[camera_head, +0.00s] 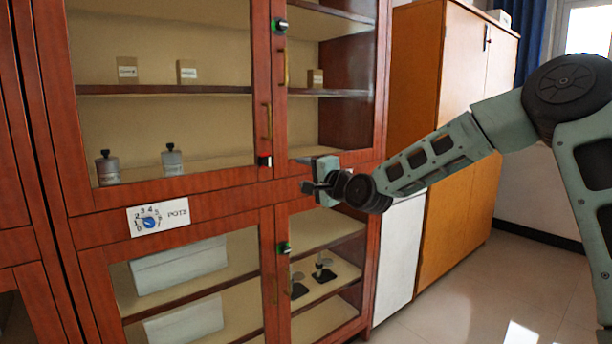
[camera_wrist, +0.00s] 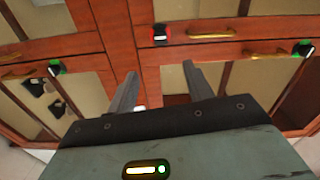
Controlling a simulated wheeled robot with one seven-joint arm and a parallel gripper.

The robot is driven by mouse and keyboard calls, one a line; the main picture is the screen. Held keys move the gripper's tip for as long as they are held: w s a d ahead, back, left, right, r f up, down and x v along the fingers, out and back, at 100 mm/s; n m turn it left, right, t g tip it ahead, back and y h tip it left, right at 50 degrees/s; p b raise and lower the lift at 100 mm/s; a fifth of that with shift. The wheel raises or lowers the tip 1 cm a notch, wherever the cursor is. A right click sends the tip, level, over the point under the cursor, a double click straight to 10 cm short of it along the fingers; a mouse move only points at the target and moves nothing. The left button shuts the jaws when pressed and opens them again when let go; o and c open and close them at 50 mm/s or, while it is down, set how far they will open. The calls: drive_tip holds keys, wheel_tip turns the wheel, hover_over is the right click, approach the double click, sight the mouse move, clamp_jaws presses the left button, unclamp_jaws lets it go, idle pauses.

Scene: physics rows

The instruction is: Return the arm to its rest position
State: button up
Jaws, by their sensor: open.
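My gripper (camera_head: 308,175) is at the end of my arm, in front of the middle rail of a red-brown wooden cabinet (camera_head: 230,187). In the wrist view my gripper (camera_wrist: 160,82) shows two grey fingers spread apart, with nothing between them. The cabinet front lies beyond the fingers. I cannot tell how small the gap to the cabinet is. My arm reaches in from the right of the head view.
Glass doors carry brass handles (camera_head: 285,68) and small latches (camera_head: 280,26). Bottles (camera_head: 172,160) and small boxes (camera_head: 187,71) stand on the shelves. A dial label (camera_head: 158,217) is on the rail. An orange-brown cupboard (camera_head: 455,215) stands at right, with open floor (camera_head: 500,285) before it.

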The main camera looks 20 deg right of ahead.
drive_tip(key=s+a+f+n+g+p, duration=0.25)
drive_tip(key=s+a+n+g, duration=0.25)
drive_tip(key=s+a, duration=0.3)
drive_tip(key=s+a+f+n+g+p, duration=0.2)
drive_tip(key=s+a+f+n+g, duration=0.25)
drive_tip(key=s+a, duration=0.45)
drive_tip(key=s+d+n+g+h+p, duration=0.2)
drive_tip(key=s+n+g, duration=0.2)
drive_tip(key=s, duration=1.2)
drive_tip(key=s+d+n+g+h+p, duration=0.3)
drive_tip(key=s+n, duration=0.4)
drive_tip(key=s, duration=0.8)
drive_tip(key=shift+s+d+r+g, duration=0.2)
drive_tip(key=shift+s+r+g, duration=0.1)
drive_tip(key=shift+s+g, duration=0.1)
